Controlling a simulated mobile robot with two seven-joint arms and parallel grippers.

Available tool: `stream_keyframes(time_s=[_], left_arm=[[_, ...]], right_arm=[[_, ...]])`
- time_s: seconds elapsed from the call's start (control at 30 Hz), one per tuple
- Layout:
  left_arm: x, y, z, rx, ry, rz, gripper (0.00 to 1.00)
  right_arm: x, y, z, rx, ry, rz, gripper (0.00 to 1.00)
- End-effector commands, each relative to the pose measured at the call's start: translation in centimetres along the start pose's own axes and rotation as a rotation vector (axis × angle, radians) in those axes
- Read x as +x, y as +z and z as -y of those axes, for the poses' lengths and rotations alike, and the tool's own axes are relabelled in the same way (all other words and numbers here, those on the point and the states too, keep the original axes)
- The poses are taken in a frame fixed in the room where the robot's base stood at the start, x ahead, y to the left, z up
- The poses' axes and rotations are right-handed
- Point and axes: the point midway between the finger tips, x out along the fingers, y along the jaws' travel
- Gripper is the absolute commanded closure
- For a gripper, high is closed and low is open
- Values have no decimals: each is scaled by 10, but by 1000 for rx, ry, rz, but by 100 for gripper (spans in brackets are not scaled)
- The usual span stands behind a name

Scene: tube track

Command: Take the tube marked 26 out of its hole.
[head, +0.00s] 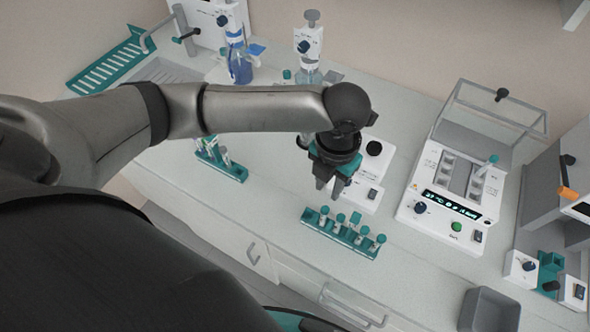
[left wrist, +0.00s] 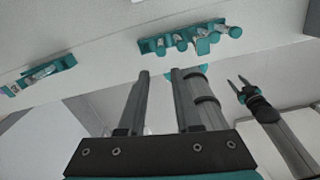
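A teal rack (head: 340,241) holds several teal-capped tubes (head: 340,219) near the bench's front edge. It also shows at the top of the left wrist view (left wrist: 150,47). A second teal rack (head: 236,172) with tubes stands farther left, partly behind my left arm. No number is legible, so I cannot tell which tube is marked 26. My left gripper (head: 328,187) points down above and behind the first rack, apart from its tubes. Its fingers (left wrist: 160,74) are spread and empty. My right gripper (left wrist: 239,83) shows only in the left wrist view, with its fingers apart.
A white device with a small display (head: 440,205) stands right of the first rack. Another white device (head: 365,175) is just behind my left gripper. Bottle-top dispensers (head: 308,45) stand at the back. A grey bin (head: 488,310) is at the front right. Bench space between the racks is clear.

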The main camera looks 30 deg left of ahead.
Motion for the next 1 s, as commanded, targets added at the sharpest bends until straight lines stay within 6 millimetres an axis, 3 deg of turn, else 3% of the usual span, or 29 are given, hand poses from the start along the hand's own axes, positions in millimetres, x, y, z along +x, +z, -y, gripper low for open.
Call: stream_keyframes(time_s=[0.5, 0.77, 1.0], left_arm=[[92, -1, 0, 1, 0, -2, 67], [102, 0, 0, 1, 1, 0, 67], [119, 1, 0, 0, 0, -1, 67]], right_arm=[[5, 3, -9, -4, 12, 5, 50], [9, 4, -9, -3, 12, 6, 50], [30, 6, -8, -2, 10, 5, 50]])
